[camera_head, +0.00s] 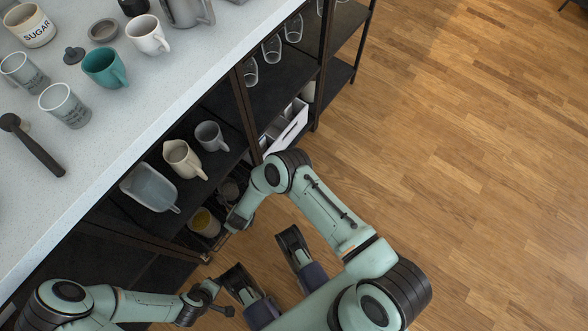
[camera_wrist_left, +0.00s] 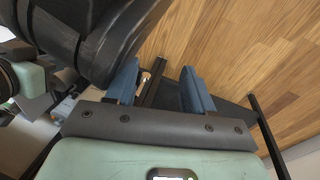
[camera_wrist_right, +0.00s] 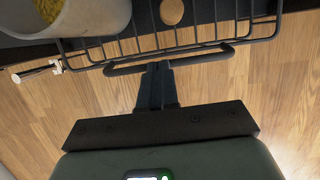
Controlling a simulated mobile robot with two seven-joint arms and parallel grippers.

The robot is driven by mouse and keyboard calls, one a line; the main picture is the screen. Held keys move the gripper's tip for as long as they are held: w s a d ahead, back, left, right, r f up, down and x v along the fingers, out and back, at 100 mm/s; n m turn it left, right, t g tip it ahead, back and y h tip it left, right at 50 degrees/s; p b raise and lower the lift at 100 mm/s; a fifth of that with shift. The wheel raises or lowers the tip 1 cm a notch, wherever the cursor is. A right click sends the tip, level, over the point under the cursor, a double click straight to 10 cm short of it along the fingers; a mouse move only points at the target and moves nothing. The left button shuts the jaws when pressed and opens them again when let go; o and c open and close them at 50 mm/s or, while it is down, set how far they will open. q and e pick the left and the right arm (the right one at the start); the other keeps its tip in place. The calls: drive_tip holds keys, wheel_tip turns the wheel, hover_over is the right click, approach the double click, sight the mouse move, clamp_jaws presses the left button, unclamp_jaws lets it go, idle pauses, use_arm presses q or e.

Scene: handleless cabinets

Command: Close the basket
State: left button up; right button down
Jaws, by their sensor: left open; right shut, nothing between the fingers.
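The basket (camera_wrist_right: 190,38) is a black wire basket with a protruding front handle bar, seen in the right wrist view. It holds a round cork-coloured item (camera_wrist_right: 171,12). My right gripper (camera_wrist_right: 157,72) is shut and empty, with its fingertips at the handle bar; I cannot tell if they touch. In the head view my right gripper (camera_head: 219,243) is low beside the shelf, and the basket is mostly hidden by the arm. My left gripper (camera_wrist_left: 160,82) is open and empty, over the floor near a dark frame; in the head view it is at the bottom left (camera_head: 220,298).
Above are pitchers (camera_head: 184,160) and a mug on a shelf (camera_head: 232,152). A counter (camera_head: 150,90) with cups runs along the left. The wooden floor (camera_head: 460,150) at right is clear.

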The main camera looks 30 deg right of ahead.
use_arm(q)
drive_tip(key=s+f+g+b, duration=0.2)
drive_tip(key=s+f+b, duration=0.1)
drive_tip(key=s, duration=0.3)
drive_tip(key=shift+s+a+f+g, duration=0.3)
drive_tip(key=shift+s+a+f, duration=0.1)
drive_tip(key=shift+f, duration=0.4)
use_arm(e)
drive_tip(key=shift+w+a+f, duration=0.1)
drive_tip(key=shift+w+a, duration=0.25)
drive_tip(key=shift+w, duration=0.5)
drive_tip(key=shift+w+a+f, duration=0.1)
drive_tip(key=shift+w+a, duration=0.2)
drive_tip(key=shift+w, duration=0.5)
